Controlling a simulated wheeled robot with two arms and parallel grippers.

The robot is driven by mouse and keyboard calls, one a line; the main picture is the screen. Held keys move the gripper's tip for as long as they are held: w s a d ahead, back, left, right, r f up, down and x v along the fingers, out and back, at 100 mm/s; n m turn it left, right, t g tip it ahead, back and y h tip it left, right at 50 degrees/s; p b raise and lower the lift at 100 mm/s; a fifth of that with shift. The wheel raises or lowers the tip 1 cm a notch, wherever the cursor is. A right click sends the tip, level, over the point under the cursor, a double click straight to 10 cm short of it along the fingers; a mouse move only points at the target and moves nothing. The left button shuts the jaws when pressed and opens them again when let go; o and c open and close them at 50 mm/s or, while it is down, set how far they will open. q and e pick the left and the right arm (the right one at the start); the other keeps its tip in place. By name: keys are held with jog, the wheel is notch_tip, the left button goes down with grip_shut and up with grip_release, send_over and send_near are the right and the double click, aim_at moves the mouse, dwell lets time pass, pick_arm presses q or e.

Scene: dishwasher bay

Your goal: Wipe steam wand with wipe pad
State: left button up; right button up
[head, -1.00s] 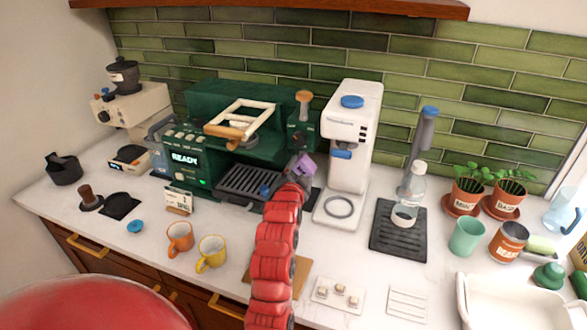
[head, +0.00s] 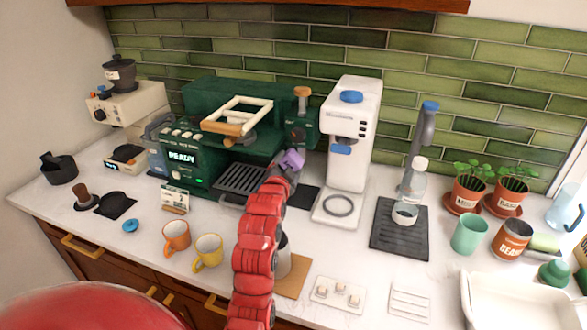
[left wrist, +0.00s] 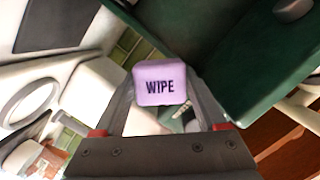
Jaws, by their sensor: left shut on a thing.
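The wipe pad is a small purple block (head: 292,160), and its face reads WIPE in the left wrist view (left wrist: 160,84). My left gripper (head: 287,168) is shut on it and holds it above the counter, in front of the right end of the green espresso machine (head: 222,93). The gripper's two fingers flank the pad in the left wrist view (left wrist: 160,98). A grey metal part just above the pad in the head view may be the steam wand, but I cannot tell clearly or see whether they touch. My right gripper is out of view.
A grey pitcher (head: 284,262) on a brown board (head: 294,279) is partly hidden behind my arm. Orange (head: 175,236) and yellow (head: 208,252) mugs stand to its left.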

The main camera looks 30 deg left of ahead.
pick_arm(q)
jog(key=shift+s, duration=0.1)
jog(key=shift+s, duration=0.25)
jog(key=shift+f+v, duration=0.2)
jog(key=shift+v, duration=1.15)
jog(key=shift+f+v, duration=0.15)
jog(key=shift+v, duration=1.15)
jog(key=shift+s+a, duration=0.15)
jog(key=shift+a, duration=0.05)
jog(key=b+v, duration=0.1)
jog(key=v, duration=0.1)
jog(key=shift+s+f, duration=0.2)
jog(key=shift+s, duration=0.25)
